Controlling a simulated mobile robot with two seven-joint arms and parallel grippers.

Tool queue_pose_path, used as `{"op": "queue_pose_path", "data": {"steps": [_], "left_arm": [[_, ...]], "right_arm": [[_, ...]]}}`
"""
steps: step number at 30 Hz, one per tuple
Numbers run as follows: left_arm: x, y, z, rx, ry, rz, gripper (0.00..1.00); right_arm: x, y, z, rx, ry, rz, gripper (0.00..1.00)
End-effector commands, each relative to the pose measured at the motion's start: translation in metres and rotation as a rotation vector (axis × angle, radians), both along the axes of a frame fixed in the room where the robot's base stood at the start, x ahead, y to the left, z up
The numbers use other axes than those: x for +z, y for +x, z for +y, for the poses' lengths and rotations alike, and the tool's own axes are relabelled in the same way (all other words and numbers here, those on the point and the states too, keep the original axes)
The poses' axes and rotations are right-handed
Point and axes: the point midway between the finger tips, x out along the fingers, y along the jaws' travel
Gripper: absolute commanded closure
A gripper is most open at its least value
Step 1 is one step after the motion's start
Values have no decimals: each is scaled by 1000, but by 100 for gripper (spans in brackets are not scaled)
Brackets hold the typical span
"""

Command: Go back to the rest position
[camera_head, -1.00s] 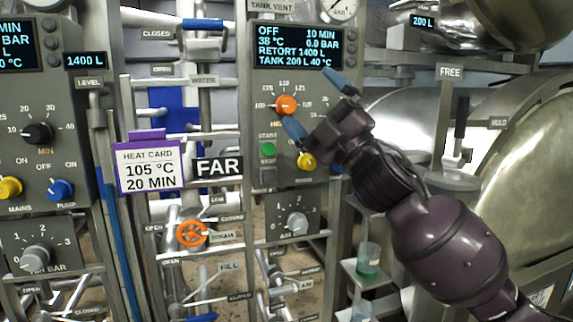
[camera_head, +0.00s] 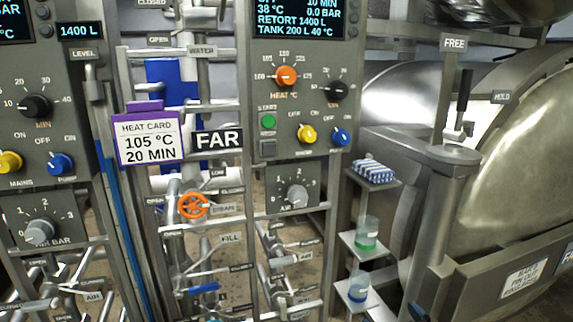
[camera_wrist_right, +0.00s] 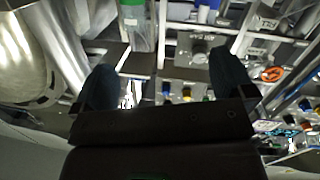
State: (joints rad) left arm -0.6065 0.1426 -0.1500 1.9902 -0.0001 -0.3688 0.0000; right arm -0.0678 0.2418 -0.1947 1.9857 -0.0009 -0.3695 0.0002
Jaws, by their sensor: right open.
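My right gripper (camera_wrist_right: 165,88) shows only in the right wrist view, where its two dark fingers stand wide apart with nothing between them. That view looks upside down towards the panel, away from any contact I can see. In the head view neither of my arms shows. The orange heat knob (camera_head: 286,76) on the far panel (camera_head: 240,125) is unobstructed there. My left gripper is in neither view.
The purple heat card (camera_head: 149,137) reads 105 °C, 20 min. Small shelves at right hold a blue-striped stack (camera_head: 373,171) and a green-bottomed container (camera_head: 366,234). A large steel vessel (camera_head: 510,160) stands at right. Pipes and an orange valve wheel (camera_head: 192,205) fill the lower middle.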

Motion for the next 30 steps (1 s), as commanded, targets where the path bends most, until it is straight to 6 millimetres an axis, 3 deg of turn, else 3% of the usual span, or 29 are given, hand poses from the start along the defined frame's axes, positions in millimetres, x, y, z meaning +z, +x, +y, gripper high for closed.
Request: {"op": "queue_pose_path", "data": {"steps": [1,3,9,16,21,30], "left_arm": [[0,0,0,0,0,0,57],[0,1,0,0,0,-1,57],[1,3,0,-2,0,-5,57],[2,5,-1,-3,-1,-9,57],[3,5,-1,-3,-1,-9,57],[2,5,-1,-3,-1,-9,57]], "right_arm": [[-23,-18,-8,-26,16,51,0],[-51,-42,-18,-59,29,113,0],[-123,-120,-43,-153,62,291,0],[-173,-197,-54,-218,78,442,0],[-185,-220,-58,-232,75,483,0],[-186,-221,-58,-232,74,487,0]]}}
